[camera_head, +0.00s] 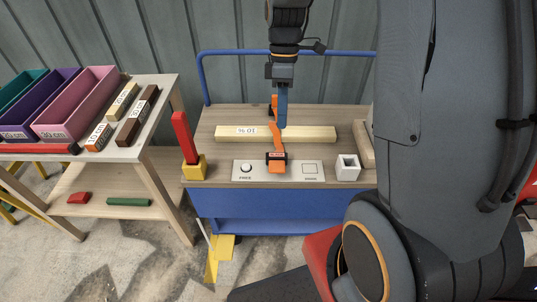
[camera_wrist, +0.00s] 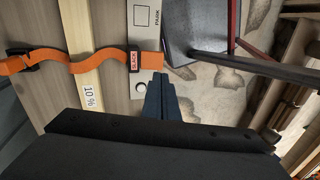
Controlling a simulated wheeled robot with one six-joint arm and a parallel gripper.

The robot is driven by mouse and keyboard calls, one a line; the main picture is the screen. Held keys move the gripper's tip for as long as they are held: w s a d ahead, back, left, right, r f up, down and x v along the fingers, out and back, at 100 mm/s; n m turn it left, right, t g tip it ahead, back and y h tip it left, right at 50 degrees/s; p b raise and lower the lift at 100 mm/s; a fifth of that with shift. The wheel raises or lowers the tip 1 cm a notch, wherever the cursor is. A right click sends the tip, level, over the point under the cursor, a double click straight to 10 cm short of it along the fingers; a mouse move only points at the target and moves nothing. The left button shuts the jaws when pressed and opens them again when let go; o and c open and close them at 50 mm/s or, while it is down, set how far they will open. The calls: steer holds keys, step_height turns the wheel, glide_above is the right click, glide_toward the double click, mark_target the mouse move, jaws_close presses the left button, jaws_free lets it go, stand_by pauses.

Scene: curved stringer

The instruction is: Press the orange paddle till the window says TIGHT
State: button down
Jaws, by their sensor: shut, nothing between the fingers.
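An orange strap (camera_head: 278,138) crosses a pale wooden beam (camera_head: 240,132) on the bench and runs to a dark buckle with a small window (camera_head: 277,156). In the wrist view the window (camera_wrist: 134,61) has a red label that seems to read SLACK. The orange paddle (camera_head: 277,168) sticks out at the buckle's front; it also shows in the wrist view (camera_wrist: 153,58). My gripper (camera_head: 282,125) is shut and empty, pointing down above the beam. In the wrist view its blue fingertips (camera_wrist: 160,76) appear beside the paddle; contact cannot be told.
A pale plate (camera_head: 308,176) under the buckle has a round knob (camera_head: 246,167) and a square marked PARK (camera_wrist: 142,17). A yellow block with a red bar (camera_head: 185,138) stands left, a white hollow block (camera_head: 347,168) right. A side table (camera_head: 150,140) holds bins and labelled blocks.

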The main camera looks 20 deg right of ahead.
mark_target(277, 169)
steer(key=shift+w+a+f+n, duration=0.1)
steer(key=shift+w+a+n, duration=0.15)
steer(key=shift+w+n, duration=0.2)
steer(key=shift+a, duration=0.15)
steer(key=p+x, duration=0.1)
steer(key=x, duration=1.3)
steer(key=shift+s, duration=0.1)
